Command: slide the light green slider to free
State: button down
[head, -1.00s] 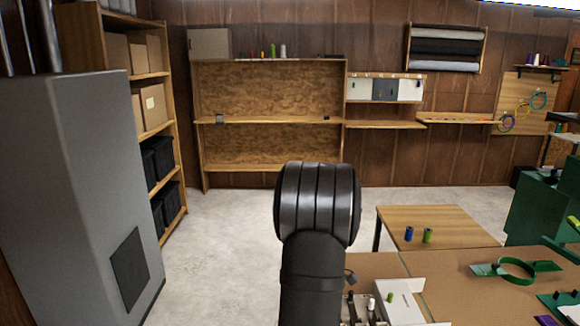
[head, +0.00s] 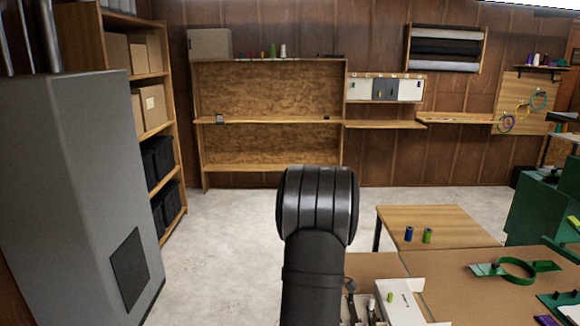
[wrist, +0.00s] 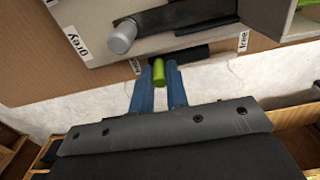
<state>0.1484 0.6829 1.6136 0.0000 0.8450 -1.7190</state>
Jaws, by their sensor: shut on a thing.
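The light green slider (wrist: 159,74) is a small upright knob. In the wrist view it stands between the two blue fingers of my gripper (wrist: 158,84), which is shut on it. A dark slot (wrist: 193,53) runs to the right of it. A label reading "free" (wrist: 242,41) is at the right end, and a partly hidden label (wrist: 137,66) is just left of the slider. The slider is nearer the left label. In the head view a light green knob (head: 390,297) shows at the white panel (head: 408,305); my arm hides much of the area around it.
A silver-grey knob (wrist: 122,38) on a dark bar sits beside a "grey" label (wrist: 77,43), close to my fingers. A wooden table (head: 440,222) with blue and green spools stands behind. A green clamp-like fixture (head: 515,269) is on the bench at right.

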jog(key=shift+s, duration=1.45)
jog(key=c, duration=1.4)
grip_release()
jog(key=shift+r, duration=3)
jog(key=shift+r, duration=0.15)
notch_tip(320, 180, up, 4)
jog(key=shift+f, duration=0.15)
